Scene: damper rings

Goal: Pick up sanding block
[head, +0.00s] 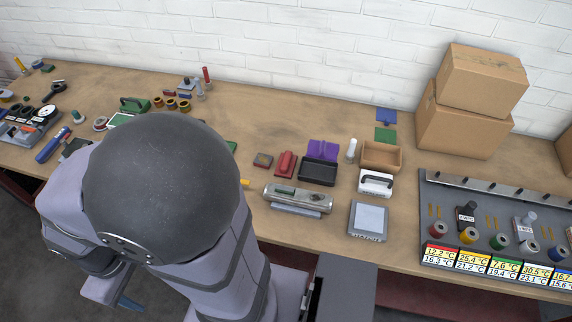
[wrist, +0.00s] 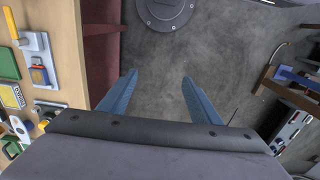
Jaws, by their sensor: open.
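My gripper (wrist: 158,88) shows two blue fingers set wide apart in the wrist view, with only grey floor between them. In the head view only a blue fingertip (head: 129,302) shows low at the left, off the bench's front edge. No sanding block can be named with certainty. A small brown and reddish block (head: 263,160) lies flat mid-bench, and a red block-like piece with a raised top (head: 285,163) lies just right of it. Either could be the sanding block. Both are well away from my gripper, and nothing is held.
My arm covers part of the bench (head: 325,237) at left. A black tray (head: 318,172), a metal level-like tool (head: 298,197), an open wooden box (head: 381,156) and a grey scale (head: 368,221) stand nearby. Cardboard boxes (head: 460,125) stand at back right. Bare wood lies behind the blocks.

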